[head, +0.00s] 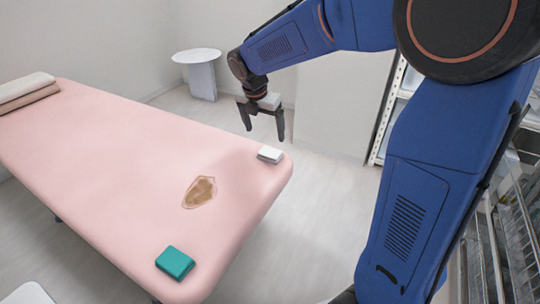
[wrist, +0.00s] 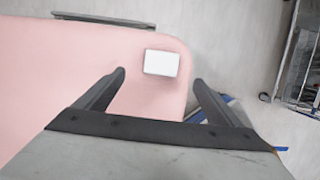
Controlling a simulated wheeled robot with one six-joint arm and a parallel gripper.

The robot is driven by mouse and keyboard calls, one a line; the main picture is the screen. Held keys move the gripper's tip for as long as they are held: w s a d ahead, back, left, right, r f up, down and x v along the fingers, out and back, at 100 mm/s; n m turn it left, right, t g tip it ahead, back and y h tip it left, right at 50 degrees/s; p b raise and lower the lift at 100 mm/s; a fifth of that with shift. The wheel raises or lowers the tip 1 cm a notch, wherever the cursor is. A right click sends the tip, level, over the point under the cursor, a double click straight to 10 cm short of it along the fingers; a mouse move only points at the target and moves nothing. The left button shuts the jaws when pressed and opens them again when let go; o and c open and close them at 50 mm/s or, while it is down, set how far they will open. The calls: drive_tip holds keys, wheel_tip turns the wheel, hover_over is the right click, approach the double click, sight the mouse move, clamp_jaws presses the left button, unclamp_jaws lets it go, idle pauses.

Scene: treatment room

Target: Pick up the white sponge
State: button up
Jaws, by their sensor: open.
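The white sponge (head: 270,154) is a small white block lying flat on the pink treatment table (head: 110,150), near its far right corner. In the wrist view the sponge (wrist: 161,62) shows whole, ahead of and between the lines of the two fingers. My gripper (head: 263,133) is open and empty, pointing down above the sponge's end of the table. In the wrist view its fingertips (wrist: 158,76) stand apart on either side, with nothing between them touching.
A teal sponge (head: 175,262) lies at the table's near corner. A brown stain (head: 200,191) lies between the two sponges. Folded towels (head: 25,90) lie at the far left end. A round white side table (head: 198,70) stands behind. Wire shelving (head: 505,235) is at the right.

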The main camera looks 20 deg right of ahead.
sight(270, 152)
drive_tip(key=x, duration=1.1)
drive_tip(key=shift+s+d+f, duration=0.1)
drive_tip(key=shift+s, duration=0.05)
drive_tip(key=c, duration=1.1)
